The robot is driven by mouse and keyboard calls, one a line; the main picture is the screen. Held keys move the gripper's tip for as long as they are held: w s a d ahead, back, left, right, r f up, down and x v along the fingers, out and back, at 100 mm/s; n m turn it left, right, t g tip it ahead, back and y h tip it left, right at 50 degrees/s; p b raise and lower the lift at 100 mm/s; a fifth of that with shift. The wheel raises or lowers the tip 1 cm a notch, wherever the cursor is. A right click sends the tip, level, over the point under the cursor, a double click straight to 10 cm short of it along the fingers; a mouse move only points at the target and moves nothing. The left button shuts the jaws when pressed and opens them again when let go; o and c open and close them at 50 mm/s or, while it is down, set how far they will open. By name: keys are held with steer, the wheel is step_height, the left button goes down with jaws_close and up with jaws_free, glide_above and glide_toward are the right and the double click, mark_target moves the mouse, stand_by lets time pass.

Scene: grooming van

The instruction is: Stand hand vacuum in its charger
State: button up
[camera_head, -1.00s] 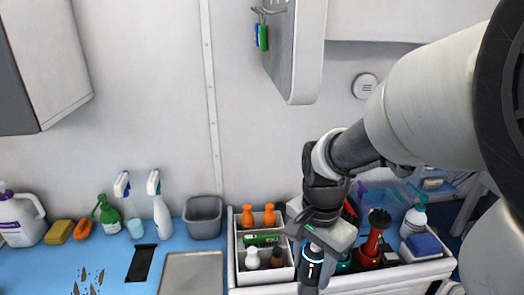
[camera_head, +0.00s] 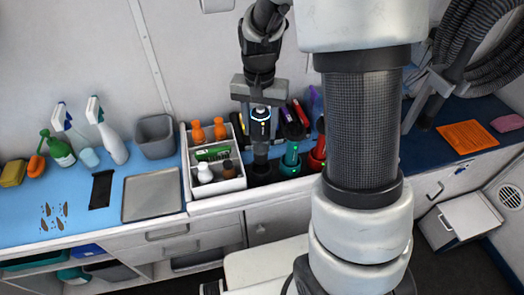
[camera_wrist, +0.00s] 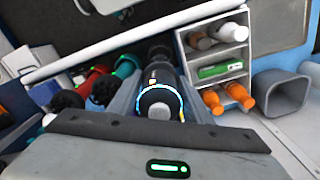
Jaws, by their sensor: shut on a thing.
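The hand vacuum (camera_head: 261,125) is dark, with a glowing white-blue ring. It stands roughly upright in my gripper (camera_head: 260,112), just right of the white caddy. In the wrist view the ringed vacuum (camera_wrist: 160,98) sits between the two grey fingers of my gripper (camera_wrist: 160,88), which is shut on it. A black round base (camera_head: 262,171), which looks like the charger, lies directly below the vacuum's lower end. I cannot tell whether the vacuum is seated in it or just above.
Green (camera_head: 292,150) and red (camera_head: 318,148) tools stand close to the right. The white caddy (camera_head: 186,160) with several bottles is close on the left. A grey bin (camera_head: 155,137) and a metal tray (camera_head: 151,195) lie further left. A wall runs behind.

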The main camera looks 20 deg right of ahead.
mark_target(260, 145)
steer(key=shift+f, duration=3.5)
steer(key=shift+f, duration=0.2)
steer(key=o, duration=1.1)
steer(key=shift+c, duration=0.2)
